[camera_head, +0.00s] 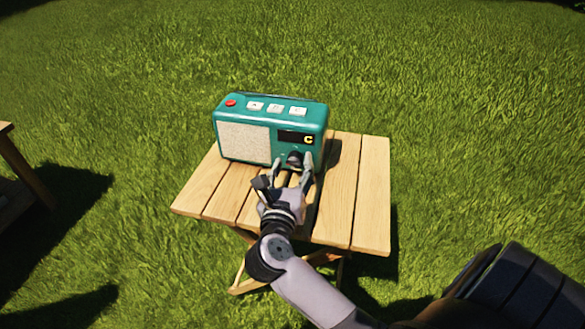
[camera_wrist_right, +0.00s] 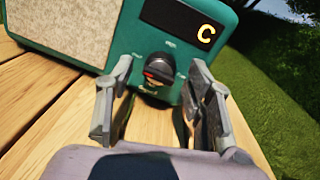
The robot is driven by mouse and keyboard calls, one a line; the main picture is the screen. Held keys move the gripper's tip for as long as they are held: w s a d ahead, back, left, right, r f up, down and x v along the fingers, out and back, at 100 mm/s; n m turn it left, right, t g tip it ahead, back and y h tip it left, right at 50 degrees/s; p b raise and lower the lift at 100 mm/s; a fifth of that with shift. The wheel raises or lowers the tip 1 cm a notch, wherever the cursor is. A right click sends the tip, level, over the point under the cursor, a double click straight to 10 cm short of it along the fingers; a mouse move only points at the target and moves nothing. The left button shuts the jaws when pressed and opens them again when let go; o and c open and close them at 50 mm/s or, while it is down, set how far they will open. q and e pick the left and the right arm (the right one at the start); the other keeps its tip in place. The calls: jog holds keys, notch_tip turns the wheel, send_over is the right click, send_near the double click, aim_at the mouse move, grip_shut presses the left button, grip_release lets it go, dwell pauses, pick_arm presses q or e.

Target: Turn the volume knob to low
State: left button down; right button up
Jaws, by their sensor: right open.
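A teal radio (camera_head: 243,112) stands on a small slatted wooden table (camera_head: 372,190). Its volume knob (camera_wrist_right: 158,68) is dark with a red-orange mark, set low on the front below the display; small labels around it are too blurred to read. The knob also shows in the head view (camera_head: 295,158). My right gripper (camera_head: 291,167) is open at the radio's front, its fingers on either side of the knob. In the wrist view the right gripper's fingers (camera_wrist_right: 160,76) stand apart with the knob between them; I cannot tell whether they touch it. My left gripper is not in view.
The display (camera_wrist_right: 180,20) shows a yellow "C". A red button (camera_head: 231,103) and three white buttons (camera_head: 276,108) sit on the radio's top. Part of another wooden table (camera_head: 22,165) is at the left edge. Grass (camera_head: 460,130) surrounds the table.

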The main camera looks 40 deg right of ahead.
jog(key=shift+w+d, duration=0.1)
jog(key=shift+d, duration=0.05)
jog(key=c, duration=1.1)
